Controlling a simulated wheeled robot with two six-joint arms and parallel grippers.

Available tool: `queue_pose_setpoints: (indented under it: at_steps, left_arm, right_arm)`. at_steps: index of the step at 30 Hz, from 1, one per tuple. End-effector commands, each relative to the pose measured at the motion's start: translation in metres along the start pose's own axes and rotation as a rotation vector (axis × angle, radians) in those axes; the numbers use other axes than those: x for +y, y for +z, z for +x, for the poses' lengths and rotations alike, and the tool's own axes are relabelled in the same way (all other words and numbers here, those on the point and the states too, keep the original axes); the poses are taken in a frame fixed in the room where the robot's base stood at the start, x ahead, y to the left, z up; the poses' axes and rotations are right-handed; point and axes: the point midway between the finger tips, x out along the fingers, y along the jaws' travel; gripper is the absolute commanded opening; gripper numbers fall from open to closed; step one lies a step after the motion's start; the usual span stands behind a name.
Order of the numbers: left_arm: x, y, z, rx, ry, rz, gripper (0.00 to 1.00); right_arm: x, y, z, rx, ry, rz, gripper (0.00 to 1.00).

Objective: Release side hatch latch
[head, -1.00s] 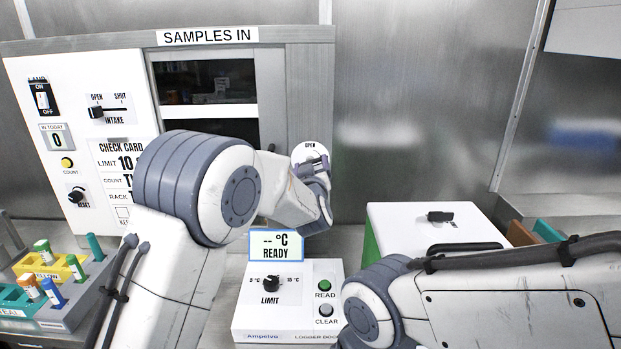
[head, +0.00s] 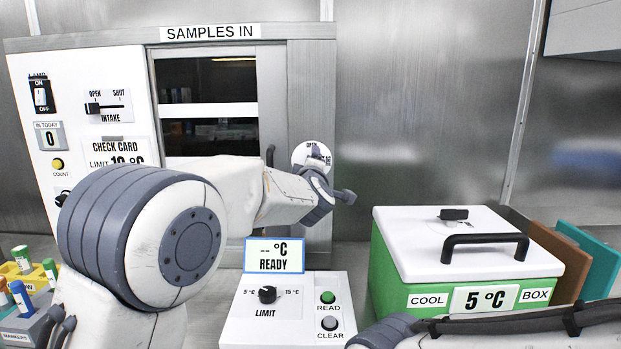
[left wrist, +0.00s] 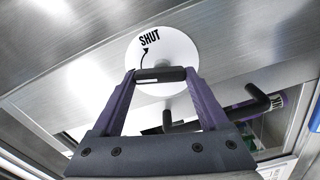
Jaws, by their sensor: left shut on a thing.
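The latch is a round white disc (head: 300,152) on the right frame post of the SAMPLES IN hatch. In the head view OPEN shows at its top, and my gripper covers much of it. In the left wrist view the disc (left wrist: 178,47) shows SHUT with a curved arrow. My left gripper (left wrist: 160,76) is shut on the latch's dark knob (left wrist: 160,74) in front of the disc. In the head view my left gripper (head: 321,172) is at the latch. The hatch's glazed door (head: 207,110) appears closed. My right gripper is out of view.
A dark bar handle (left wrist: 250,105) is close beside my left gripper. Below stands a logger dock (head: 288,310) with a READY screen (head: 274,256). A green cool box (head: 390,283) with a white lid stands right. A marker rack (head: 22,328) is at lower left.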

Motion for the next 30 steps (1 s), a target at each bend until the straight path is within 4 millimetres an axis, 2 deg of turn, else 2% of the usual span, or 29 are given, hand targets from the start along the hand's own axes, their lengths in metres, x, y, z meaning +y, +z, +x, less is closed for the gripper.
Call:
queue_pose_setpoints:
  at_steps: [1,3,12,30]
  left_arm:
    - [-0.005,0.001,0.0,0.0,0.0,-0.038,0.22]
    - [-0.004,0.001,0.0,0.001,0.0,-0.091,0.22]
    - [-0.003,-0.001,0.0,0.001,-0.001,-0.249,0.22]
    - [-0.003,-0.001,0.0,0.001,-0.003,-0.31,0.22]
  right_arm:
    - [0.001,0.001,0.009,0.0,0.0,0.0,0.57]
    - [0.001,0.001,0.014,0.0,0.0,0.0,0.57]
    - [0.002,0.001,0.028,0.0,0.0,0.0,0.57]
    - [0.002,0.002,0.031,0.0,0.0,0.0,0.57]
